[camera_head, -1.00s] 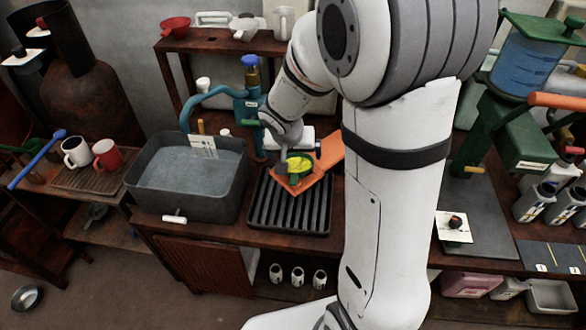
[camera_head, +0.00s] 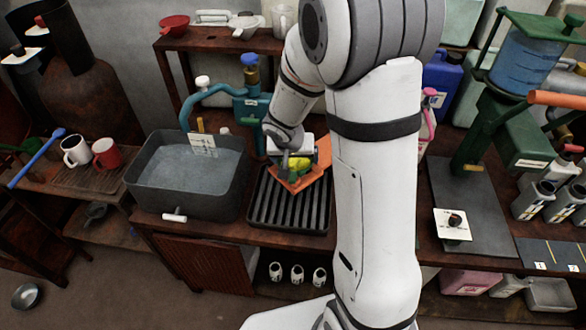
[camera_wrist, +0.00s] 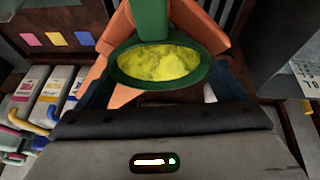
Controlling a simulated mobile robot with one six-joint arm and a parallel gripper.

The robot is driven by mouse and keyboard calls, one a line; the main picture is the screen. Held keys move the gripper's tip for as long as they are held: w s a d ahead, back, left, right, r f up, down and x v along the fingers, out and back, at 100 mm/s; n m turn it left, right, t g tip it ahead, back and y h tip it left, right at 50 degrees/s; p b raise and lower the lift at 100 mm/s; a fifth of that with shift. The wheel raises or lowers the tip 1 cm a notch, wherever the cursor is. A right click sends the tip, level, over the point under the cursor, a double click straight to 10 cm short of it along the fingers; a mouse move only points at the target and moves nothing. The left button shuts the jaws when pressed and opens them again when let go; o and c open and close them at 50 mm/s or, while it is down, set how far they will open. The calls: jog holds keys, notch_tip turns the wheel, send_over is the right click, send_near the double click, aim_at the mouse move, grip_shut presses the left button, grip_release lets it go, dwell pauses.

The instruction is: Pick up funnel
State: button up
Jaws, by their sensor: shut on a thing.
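A red funnel-shaped thing (camera_head: 174,25) stands on the raised wooden shelf at the back left, well apart from my gripper. My gripper (camera_wrist: 160,85) is low over the black ribbed rack. It is shut on a green-rimmed vessel (camera_wrist: 155,67) with bright yellow contents, and a green handle-like part runs upward in the wrist view. Orange pieces (camera_wrist: 119,50) flank the vessel; in the head view the orange shape (camera_head: 292,184) shows below it. My wrist hides much of the hold in the head view. I cannot tell the exact finger contact.
The black ribbed rack (camera_head: 290,215) lies on the bench beside a grey water-filled basin (camera_head: 135,193). A teal tap (camera_head: 195,100) rises behind the basin. Two mugs stand farther left. A green stand with a blue vat (camera_head: 522,65) and several grey containers are at the right.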

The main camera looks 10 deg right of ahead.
notch_tip(320, 180, up, 9)
jog(key=shift+p, duration=0.45)
jog(key=shift+c, duration=0.3)
notch_tip(320, 180, up, 3)
jog(key=t+b, duration=0.2)
jog(key=b, duration=1.1)
jog(key=shift+s+d+f+t, duration=0.1)
jog(key=shift+t, duration=0.2)
jog(key=shift+f, duration=0.1)
notch_tip(320, 180, down, 11)
jog(key=b, duration=0.9)
jog(key=shift+b, duration=0.3)
jog(key=shift+s, duration=0.25)
